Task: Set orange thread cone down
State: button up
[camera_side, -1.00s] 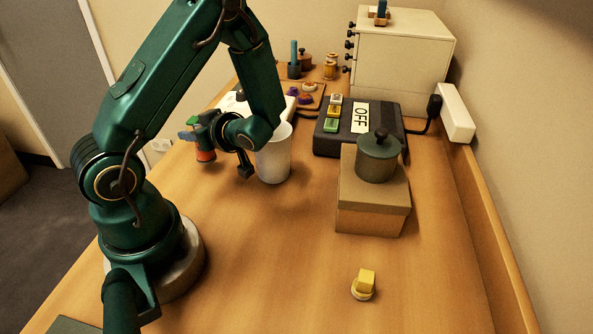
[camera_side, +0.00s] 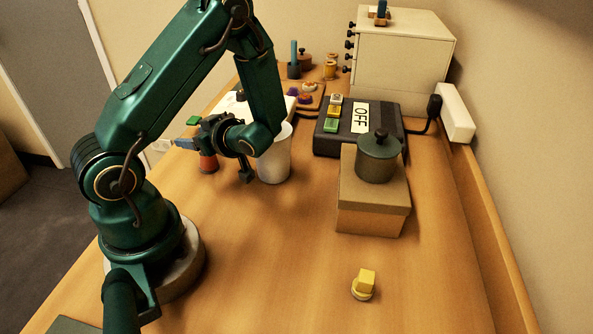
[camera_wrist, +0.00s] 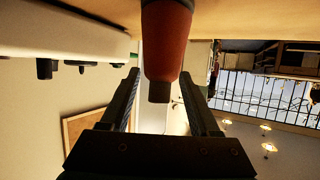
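The orange thread cone (camera_side: 208,164) stands upright on the left part of the table in the side view, below my gripper (camera_side: 190,144). In the wrist view, which is upside down, the orange cone (camera_wrist: 165,42) has its wide end toward the tabletop and its narrow dark tip toward my palm. My gripper (camera_wrist: 159,76) has one finger on each side of the cone, with a gap showing beside it, so it looks open around the cone. The part of the cone behind the gripper is hidden in the side view.
A white cup (camera_side: 274,160) stands close to the right of my gripper. A brown box (camera_side: 370,212) carries a lidded pot (camera_side: 377,160). A dark device with an OFF sign (camera_side: 361,117) sits behind. A yellow piece (camera_side: 364,283) lies in front. The middle front table is clear.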

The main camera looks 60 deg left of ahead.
jog(key=shift+r, duration=0.45)
jog(key=d+r+m+t+h, duration=0.3)
jog(key=d+m+h, duration=0.1)
jog(key=d+m, duration=0.3)
jog(key=d+r+m+t+h, duration=0.3)
jog(key=d+r+m+h, duration=0.1)
jog(key=d+m, duration=0.3)
jog(key=d+r+m+t+h, duration=0.3)
jog(key=d+m+h, duration=0.2)
jog(key=d, duration=0.6)
jog(key=shift+w+r+m, duration=0.25)
jog(key=shift+w+m, duration=0.2)
jog(key=shift+m, duration=0.55)
